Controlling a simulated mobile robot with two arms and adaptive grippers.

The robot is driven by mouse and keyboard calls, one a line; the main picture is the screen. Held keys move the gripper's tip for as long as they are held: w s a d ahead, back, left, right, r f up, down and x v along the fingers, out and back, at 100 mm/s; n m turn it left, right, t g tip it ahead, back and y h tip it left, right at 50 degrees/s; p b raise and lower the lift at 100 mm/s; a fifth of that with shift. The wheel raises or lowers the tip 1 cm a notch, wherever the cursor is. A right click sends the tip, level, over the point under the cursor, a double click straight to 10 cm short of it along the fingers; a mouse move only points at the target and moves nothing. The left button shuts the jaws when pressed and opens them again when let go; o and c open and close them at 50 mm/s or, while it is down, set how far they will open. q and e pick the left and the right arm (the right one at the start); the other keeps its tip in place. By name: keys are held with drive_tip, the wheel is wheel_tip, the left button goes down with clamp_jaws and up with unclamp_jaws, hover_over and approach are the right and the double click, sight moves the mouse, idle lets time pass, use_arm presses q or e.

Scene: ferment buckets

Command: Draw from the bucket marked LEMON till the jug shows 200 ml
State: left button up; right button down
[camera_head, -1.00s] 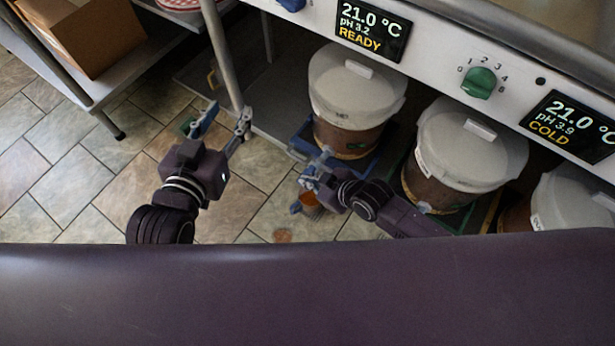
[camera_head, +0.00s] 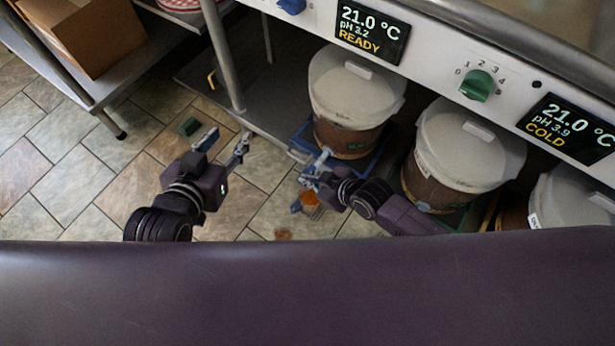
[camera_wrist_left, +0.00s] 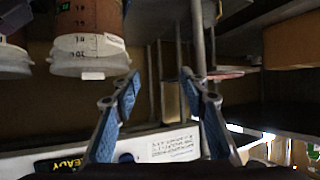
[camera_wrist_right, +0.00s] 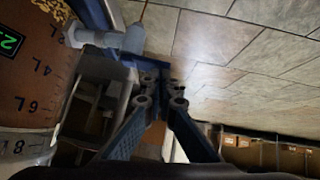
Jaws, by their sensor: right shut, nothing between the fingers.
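The nearest bucket on the left (camera_head: 352,135) holds brown liquid under a white lid; its label cannot be read. Its pale tap (camera_head: 322,158) points out to the front and shows large in the right wrist view (camera_wrist_right: 112,40). A thin amber stream (camera_wrist_right: 143,14) runs from the spout there. My right gripper (camera_head: 310,180) is shut and empty beside the tap. The jug (camera_head: 309,202), with orange liquid and a blue handle, stands below, partly hidden by the gripper; its scale cannot be read. My left gripper (camera_head: 229,138) is open and empty, left of the bucket; its blue-padded fingers (camera_wrist_left: 158,90) show apart.
Two more lidded buckets (camera_head: 468,145) (camera_head: 577,197) stand to the right under the counter. A blue tray (camera_head: 372,168) lies under the left bucket. A metal leg (camera_head: 222,55) stands behind my left gripper.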

use_arm(q)
drive_tip(key=shift+s+a+f+g+y, duration=0.15)
drive_tip(key=shift+s+a+f+g, duration=0.2)
drive_tip(key=shift+s+f, duration=0.2)
drive_tip(key=shift+s+a+f+g+y, duration=0.2)
drive_tip(key=shift+s+f+g, duration=0.25)
drive_tip(key=shift+f, duration=0.2)
use_arm(e)
drive_tip(key=shift+r, duration=0.25)
use_arm(q)
drive_tip(key=shift+p, duration=0.3)
drive_tip(key=s+a+f+g+y+p, duration=0.1)
drive_tip(key=s+a+f+g+p, duration=0.15)
drive_tip(key=s, duration=0.45)
drive_tip(key=s+a+f+g+y+p, duration=0.1)
drive_tip(key=s+a+f+g+p, duration=0.1)
drive_tip(key=s+g, duration=0.3)
wheel_tip(320, 180, down, 11)
drive_tip(key=p, duration=0.3)
drive_tip(key=shift+s+d, duration=0.15)
drive_tip(key=shift+d, duration=0.3)
use_arm(e)
drive_tip(key=s+d+r, duration=0.3)
drive_tip(key=d+r, duration=0.3)
drive_tip(key=r, duration=0.5)
drive_tip(key=shift+d, duration=0.3)
use_arm(q)
drive_tip(key=shift+f, duration=0.1)
